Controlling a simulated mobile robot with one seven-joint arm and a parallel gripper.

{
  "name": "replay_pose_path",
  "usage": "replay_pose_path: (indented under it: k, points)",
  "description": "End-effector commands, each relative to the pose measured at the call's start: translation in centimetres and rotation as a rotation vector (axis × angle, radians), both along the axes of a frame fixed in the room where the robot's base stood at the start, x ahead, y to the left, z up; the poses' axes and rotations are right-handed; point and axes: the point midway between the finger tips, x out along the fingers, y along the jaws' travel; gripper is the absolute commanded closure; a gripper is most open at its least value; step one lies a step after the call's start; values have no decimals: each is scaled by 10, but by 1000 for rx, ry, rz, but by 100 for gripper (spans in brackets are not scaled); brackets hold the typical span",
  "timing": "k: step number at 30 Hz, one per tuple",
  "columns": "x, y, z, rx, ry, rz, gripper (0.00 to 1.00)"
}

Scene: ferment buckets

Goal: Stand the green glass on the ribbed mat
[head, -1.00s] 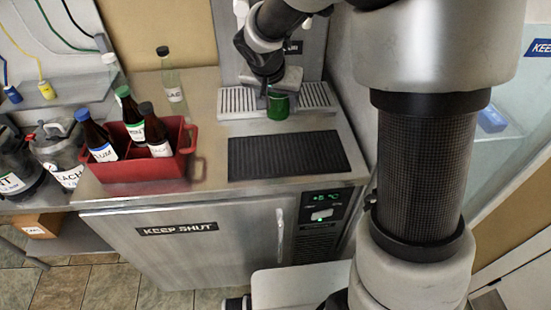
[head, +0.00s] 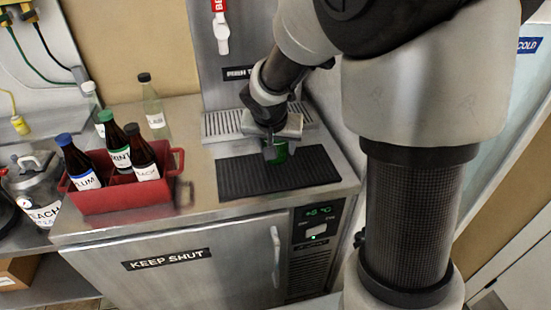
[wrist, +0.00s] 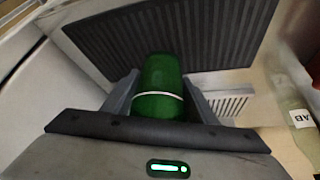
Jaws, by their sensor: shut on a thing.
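The green glass (head: 279,153) is held in my gripper (head: 273,152), which is shut on it. In the wrist view the glass (wrist: 159,88) sits between the two fingers (wrist: 158,100), with a pale band around it. The black ribbed mat (head: 235,180) lies on the steel counter, and in the head view the glass is over its back part. The mat (wrist: 215,32) also fills the upper part of the wrist view. I cannot tell whether the glass touches the mat; its lower end is partly hidden by the gripper.
A red carrier (head: 118,198) with several labelled bottles stands left of the mat. A clear bottle (head: 154,112) stands behind it. The tap's slotted drip tray (head: 221,126) is behind the mat. The mat's front and left parts are bare.

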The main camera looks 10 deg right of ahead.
Motion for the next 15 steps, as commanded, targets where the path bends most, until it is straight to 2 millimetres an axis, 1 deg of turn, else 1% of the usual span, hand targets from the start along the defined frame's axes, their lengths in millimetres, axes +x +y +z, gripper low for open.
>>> replay_pose_path:
  k: [1, 3, 6, 15]
  points:
    - [-1, 1, -13, -1, 4, 2, 88]
    - [0, 1, -25, -1, 2, 3, 88]
    - [0, 1, -34, -1, 1, 2, 88]
    - [0, 0, -36, 0, -1, 0, 88]
